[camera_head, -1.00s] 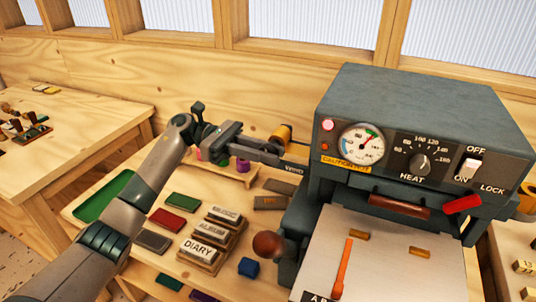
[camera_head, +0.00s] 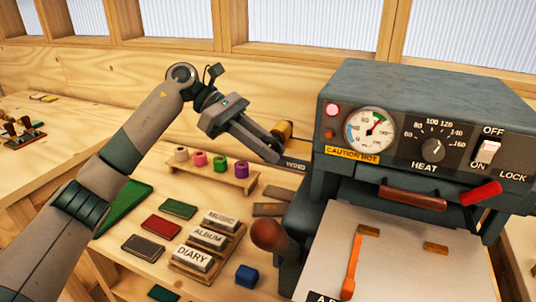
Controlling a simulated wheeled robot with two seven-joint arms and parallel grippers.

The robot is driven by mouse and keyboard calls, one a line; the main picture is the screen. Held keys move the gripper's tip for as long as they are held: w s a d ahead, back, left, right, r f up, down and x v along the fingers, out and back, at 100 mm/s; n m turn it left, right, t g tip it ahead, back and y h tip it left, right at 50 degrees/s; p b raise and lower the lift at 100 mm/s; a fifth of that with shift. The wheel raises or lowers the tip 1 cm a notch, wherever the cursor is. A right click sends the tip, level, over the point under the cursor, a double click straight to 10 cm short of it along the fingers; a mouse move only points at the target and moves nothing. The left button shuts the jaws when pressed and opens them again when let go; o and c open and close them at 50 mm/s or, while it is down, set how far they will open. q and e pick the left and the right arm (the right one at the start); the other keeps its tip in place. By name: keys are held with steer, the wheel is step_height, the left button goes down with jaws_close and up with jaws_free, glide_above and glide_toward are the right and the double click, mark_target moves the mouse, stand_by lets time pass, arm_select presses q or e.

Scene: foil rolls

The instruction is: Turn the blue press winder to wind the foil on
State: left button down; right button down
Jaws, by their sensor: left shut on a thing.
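The blue-grey press (camera_head: 440,100) stands at the right. A gold foil roll (camera_head: 283,130) sits at its left side, above a dark part marked WIND (camera_head: 296,165). My left gripper (camera_head: 274,149) comes in from the left with its fingertips at this spot, just below and left of the gold roll. It is shut on the winder, which its fingers mostly hide. My right gripper is not in view.

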arm_select(q)
steer(key=shift+y, duration=0.5)
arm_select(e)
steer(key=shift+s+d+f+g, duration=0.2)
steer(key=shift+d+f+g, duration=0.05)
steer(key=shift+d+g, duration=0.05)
arm_select(q)
steer(key=c, duration=1.6)
jaws_free()
steer(key=shift+r, duration=0.1)
